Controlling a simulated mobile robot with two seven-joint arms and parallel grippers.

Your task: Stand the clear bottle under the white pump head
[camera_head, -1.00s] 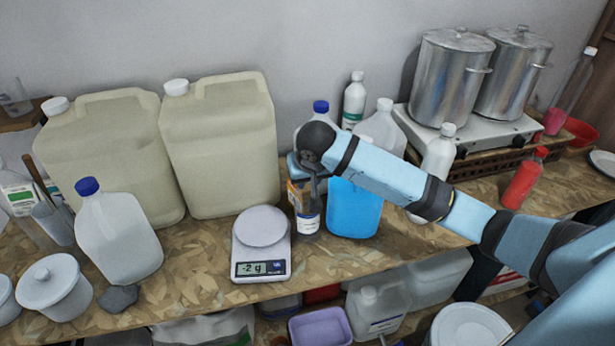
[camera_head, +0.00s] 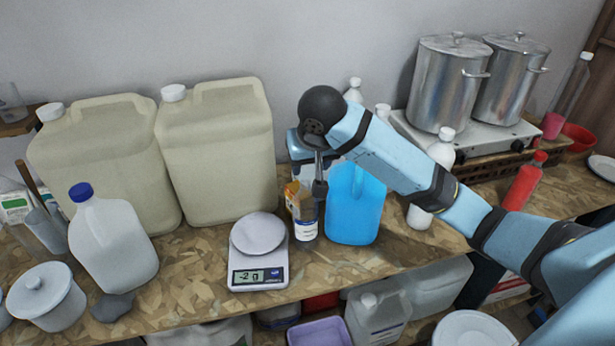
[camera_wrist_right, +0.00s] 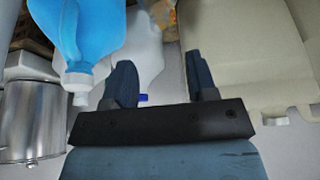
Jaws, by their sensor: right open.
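A small bottle (camera_head: 306,228) with a white and blue label stands on the bench, right of the scale; I cannot tell whether it is the clear bottle. My right gripper (camera_head: 320,188) points down close to the bottle's top, beside an orange-brown box (camera_head: 292,196). The wrist hides part of this area. In the right wrist view the gripper (camera_wrist_right: 161,80) is open, with nothing held between its fingers. I cannot pick out the white pump head in either view. My left gripper is out of view.
A blue-filled jug (camera_head: 355,210) stands just right of the bottle. A scale (camera_head: 259,276) reading -2 g stands left. Large cream canisters (camera_head: 214,160) stand behind. A hotplate with steel pots (camera_head: 447,85) is at the back right. Bench in front of the bottle is clear.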

